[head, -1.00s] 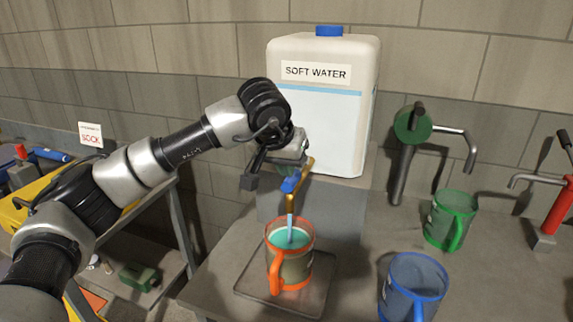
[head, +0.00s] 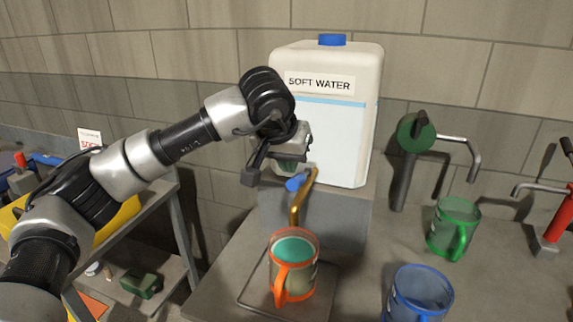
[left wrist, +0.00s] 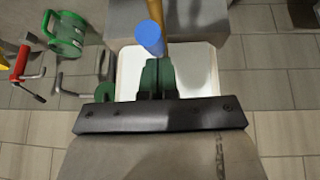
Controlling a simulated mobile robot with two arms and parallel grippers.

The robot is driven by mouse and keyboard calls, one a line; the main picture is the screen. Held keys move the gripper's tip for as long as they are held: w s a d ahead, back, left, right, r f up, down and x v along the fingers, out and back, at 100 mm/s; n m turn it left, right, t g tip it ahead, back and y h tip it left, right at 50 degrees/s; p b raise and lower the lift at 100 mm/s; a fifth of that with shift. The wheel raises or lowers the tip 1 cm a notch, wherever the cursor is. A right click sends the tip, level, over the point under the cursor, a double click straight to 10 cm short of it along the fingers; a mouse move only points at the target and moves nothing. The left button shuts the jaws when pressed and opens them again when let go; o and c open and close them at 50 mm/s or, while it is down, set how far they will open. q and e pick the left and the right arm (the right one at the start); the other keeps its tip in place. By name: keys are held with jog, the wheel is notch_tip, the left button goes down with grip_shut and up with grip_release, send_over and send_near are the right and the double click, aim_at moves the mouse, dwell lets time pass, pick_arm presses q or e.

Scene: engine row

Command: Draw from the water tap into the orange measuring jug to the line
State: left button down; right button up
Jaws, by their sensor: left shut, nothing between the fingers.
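The orange measuring jug (head: 281,284) stands upright on a square tray under the brass water tap (head: 296,208). Teal water (head: 295,251) shows inside it, its surface near the rim; I cannot make out the line. The tap's blue lever (head: 294,183) points to the left, and no stream shows below the spout. The lever also shows in the left wrist view (left wrist: 150,38). My left gripper (head: 290,169) is shut and empty, just above the lever; whether it touches is unclear. Its green fingers (left wrist: 155,75) are together in the left wrist view. My right gripper is out of view.
The white SOFT WATER tank (head: 330,110) stands on a grey block behind the tap. A blue jug (head: 420,290), a green jug (head: 455,228), a green pump (head: 405,165) and a red pump (head: 556,215) stand to the right. The tray (head: 256,290) has bare room around the jug.

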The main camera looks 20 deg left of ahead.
pick_arm(q)
jog(key=b+v, duration=0.2)
jog(key=v, duration=0.8)
jog(key=shift+w+a, duration=0.2)
jog(key=shift+w, duration=0.1)
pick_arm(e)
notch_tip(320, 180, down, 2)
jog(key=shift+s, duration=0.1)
pick_arm(q)
jog(key=shift+r, duration=0.1)
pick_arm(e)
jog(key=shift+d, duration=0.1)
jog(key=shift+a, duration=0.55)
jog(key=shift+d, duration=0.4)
